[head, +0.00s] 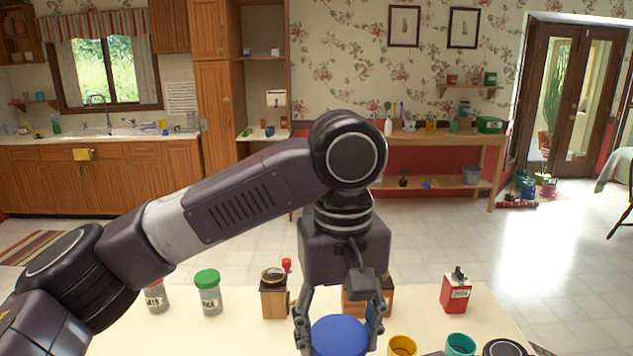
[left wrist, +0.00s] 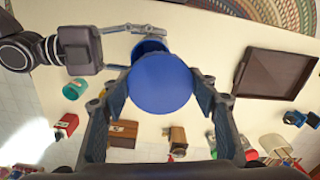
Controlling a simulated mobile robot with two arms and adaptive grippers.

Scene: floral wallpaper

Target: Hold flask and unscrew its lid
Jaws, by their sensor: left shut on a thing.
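The flask's round blue lid (head: 339,336) is at the bottom centre of the head view. It fills the middle of the left wrist view (left wrist: 161,84). My left gripper (head: 340,318) comes down from above, its fingers on either side of the lid, shut on it. A darker blue part, apparently the flask's body (left wrist: 150,47), shows behind the lid in the left wrist view. My right gripper (left wrist: 148,50) reaches in from the left there, its fingers on either side of that part. Whether they press on it is hidden. The lid hides most of the body.
On the pale table stand a green-lidded jar (head: 208,297), a red-lidded jar (head: 156,297), a wooden grinder (head: 274,297), a red tin (head: 455,293), a yellow mug (head: 402,345) and a teal mug (head: 460,344). A brown tray (left wrist: 241,78) lies in the left wrist view.

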